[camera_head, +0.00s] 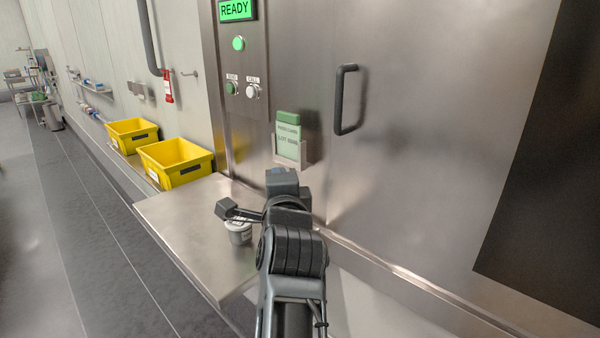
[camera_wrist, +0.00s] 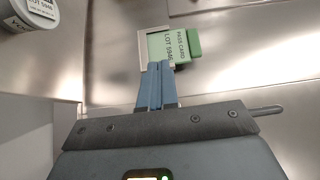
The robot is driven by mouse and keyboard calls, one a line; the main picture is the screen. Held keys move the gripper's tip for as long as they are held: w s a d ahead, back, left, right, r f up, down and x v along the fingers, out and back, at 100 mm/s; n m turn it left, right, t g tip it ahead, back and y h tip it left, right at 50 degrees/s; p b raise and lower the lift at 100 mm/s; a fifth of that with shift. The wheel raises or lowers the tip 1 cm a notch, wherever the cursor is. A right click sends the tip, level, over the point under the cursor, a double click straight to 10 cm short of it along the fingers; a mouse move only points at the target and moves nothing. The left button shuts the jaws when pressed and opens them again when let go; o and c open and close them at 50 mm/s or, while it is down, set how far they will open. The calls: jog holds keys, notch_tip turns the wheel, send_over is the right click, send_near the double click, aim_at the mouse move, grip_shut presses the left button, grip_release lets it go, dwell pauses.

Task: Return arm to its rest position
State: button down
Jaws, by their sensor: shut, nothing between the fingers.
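My arm reaches from the bottom of the head view up over the steel shelf (camera_head: 188,219). My gripper shows at the centre of the wrist view (camera_wrist: 156,68), its two blue-grey fingers together and empty. The fingertips point at a light green pass card (camera_head: 288,133) with a darker green top, marked LOT, which sits in a metal holder (camera_head: 304,153) on the steel wall. The card also shows in the wrist view (camera_wrist: 171,47), just beyond the fingertips. Whether the fingertips touch the holder is unclear. In the head view, my wrist hides the fingers.
A grey-lidded labelled jar (camera_head: 239,236) stands on the shelf beside my wrist. A door handle (camera_head: 345,99) sticks out right of the card. Two buttons (camera_head: 252,91) and a green READY sign (camera_head: 236,10) are above left. Yellow bins (camera_head: 177,163) stand beyond the shelf.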

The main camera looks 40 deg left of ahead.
jog(key=shift+s, duration=0.15)
jog(key=w+d+f+n+t+h, duration=0.1)
jog(key=d+f+t+h, duration=0.1)
jog(key=d+f, duration=0.95)
jog(key=w+d+f+n+t+h, duration=0.15)
jog(key=d+f, duration=0.45)
jog(key=d, duration=1.1)
jog(key=s+d+f+n+h, duration=0.1)
jog(key=s+d+f, duration=0.15)
jog(key=d, duration=0.35)
jog(key=s+d+f+n+h, duration=0.1)
jog(key=s+d+f+h, duration=0.15)
jog(key=d, duration=0.45)
jog(key=s+d+n+h, duration=0.2)
jog(key=s+d+h, duration=0.1)
jog(key=s+d, duration=1.35)
jog(key=s+d+r+h, duration=0.2)
jog(key=s+r, duration=0.2)
jog(key=s, duration=0.4)
jog(key=s+d+r+n+h, duration=0.1)
jog(key=s+r, duration=0.3)
jog(key=s, duration=0.5)
jog(key=shift+d+r+h, duration=0.3)
jog(key=shift+d+h, duration=0.3)
jog(key=shift+d, duration=0.1)
